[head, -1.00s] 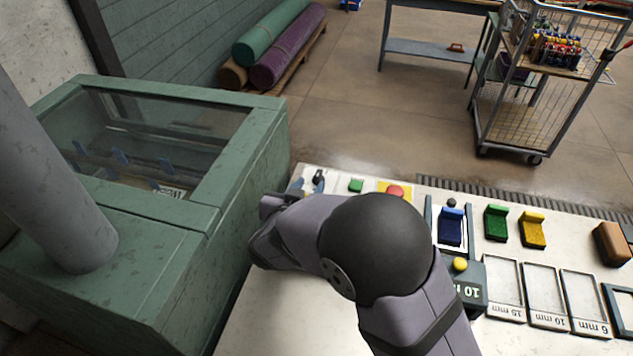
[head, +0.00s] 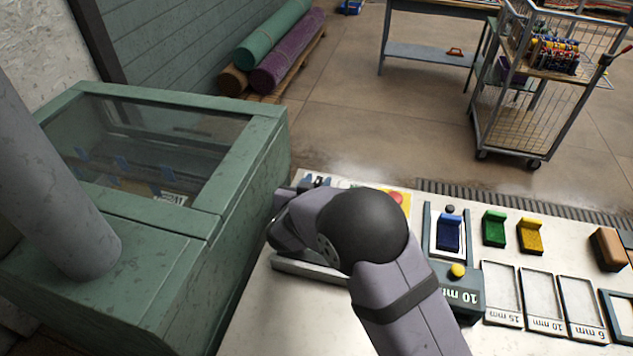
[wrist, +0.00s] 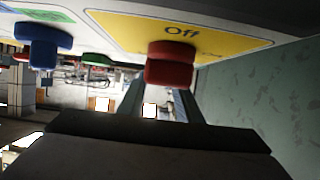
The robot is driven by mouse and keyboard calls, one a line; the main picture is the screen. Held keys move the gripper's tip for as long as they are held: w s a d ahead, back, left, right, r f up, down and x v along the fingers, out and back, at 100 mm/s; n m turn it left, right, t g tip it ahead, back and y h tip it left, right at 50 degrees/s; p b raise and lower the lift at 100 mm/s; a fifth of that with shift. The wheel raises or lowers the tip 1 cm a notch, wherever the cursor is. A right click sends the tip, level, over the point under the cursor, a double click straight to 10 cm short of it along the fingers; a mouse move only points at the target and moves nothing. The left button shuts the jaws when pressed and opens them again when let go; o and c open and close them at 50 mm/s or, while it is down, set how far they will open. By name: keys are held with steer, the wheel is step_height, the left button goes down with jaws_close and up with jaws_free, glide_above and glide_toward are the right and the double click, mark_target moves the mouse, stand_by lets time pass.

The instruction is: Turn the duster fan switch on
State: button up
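A red button (wrist: 170,65) on a yellow label (wrist: 120,28) marked "Off" shows close up in the wrist view. A blue knob (wrist: 43,42) and a green button (wrist: 97,60) lie to its left. In the head view, small dark and blue parts (head: 318,181) show at the panel's far left corner, and the red button (head: 396,196) shows beside my arm. I cannot tell which control is the duster fan switch; no such wording is readable. My gripper (wrist: 158,105) has a gap between its fingers and holds nothing visible. In the head view my wrist hides the fingertips.
A green cabinet (head: 262,175) with a glass lid stands close left of my wrist. On the white bench (head: 255,325) to the right are blue (head: 449,236), green (head: 494,230) and yellow (head: 530,237) blocks and several marked frames. A wire cart (head: 515,110) stands behind.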

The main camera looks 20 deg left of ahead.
steer(key=shift+c, duration=0.7)
jaws_close()
steer(key=shift+a+r+m+h+p, duration=0.2)
steer(key=shift+m+h+p, duration=0.25)
steer(key=shift+p, duration=0.5)
steer(key=shift+m+h+p, duration=0.25)
steer(key=shift+h+p, duration=0.1)
steer(key=shift+p, duration=0.15)
steer(key=shift+f+m+h+p, duration=0.2)
steer(key=shift+m+h+p, duration=0.25)
steer(key=shift+m+h, duration=0.45)
